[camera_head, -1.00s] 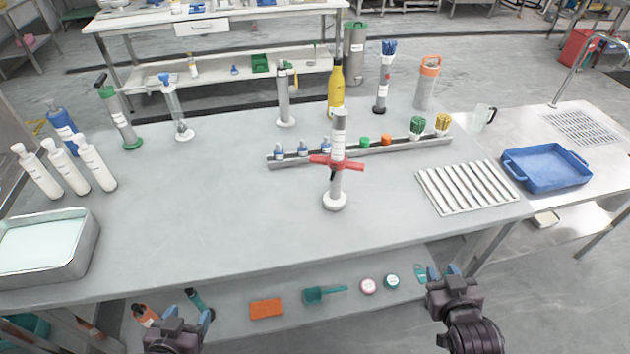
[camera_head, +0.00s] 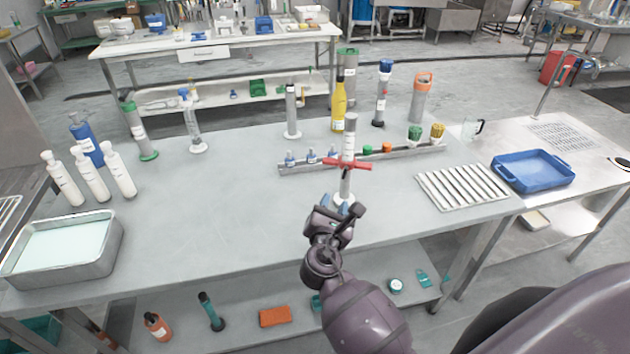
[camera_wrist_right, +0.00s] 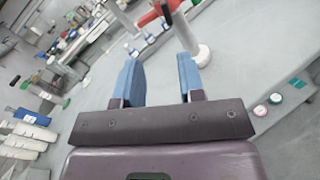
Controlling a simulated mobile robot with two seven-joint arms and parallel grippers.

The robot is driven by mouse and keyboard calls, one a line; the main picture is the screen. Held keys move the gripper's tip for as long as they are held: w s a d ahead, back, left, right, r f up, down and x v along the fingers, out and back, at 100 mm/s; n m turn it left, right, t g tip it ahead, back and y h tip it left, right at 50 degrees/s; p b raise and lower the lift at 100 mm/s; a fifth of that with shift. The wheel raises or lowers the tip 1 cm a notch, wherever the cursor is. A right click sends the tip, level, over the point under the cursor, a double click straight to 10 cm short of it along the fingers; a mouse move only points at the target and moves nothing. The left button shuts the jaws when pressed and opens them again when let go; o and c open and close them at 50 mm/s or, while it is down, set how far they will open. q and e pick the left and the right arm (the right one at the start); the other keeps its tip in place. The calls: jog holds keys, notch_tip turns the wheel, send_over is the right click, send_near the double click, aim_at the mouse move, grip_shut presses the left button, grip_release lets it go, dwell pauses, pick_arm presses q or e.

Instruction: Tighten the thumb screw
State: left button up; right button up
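The upright grey cylinder (camera_head: 349,135) with a white label stands on its round white base (camera_head: 340,196) near the middle of the table. A red cross-shaped clamp (camera_head: 362,165) sits around it at mid-height. In the right wrist view, a dark rod (camera_wrist_right: 167,12) shows beside the red clamp (camera_wrist_right: 148,17); I cannot tell for sure that it is the thumb screw. My right gripper (camera_head: 334,203) is just in front of the cylinder, low near the base and below the clamp. Its blue fingers (camera_wrist_right: 158,62) are apart with nothing between them. My left gripper is out of view.
A metal rail (camera_head: 310,165) with small bottles and jars runs behind the cylinder. A yellow bottle (camera_head: 338,110) stands further back. A ribbed rack (camera_head: 462,186) and blue tray (camera_head: 533,170) are at right. White bottles and a metal basin (camera_head: 65,250) are at left; the left-centre tabletop is clear.

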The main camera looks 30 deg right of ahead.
aim_at(345, 174)
jog(key=shift+n, duration=0.9)
jog(key=x, duration=1.1)
jog(key=shift+s+d, duration=0.25)
jog(key=shift+d, duration=0.25)
grip_shut()
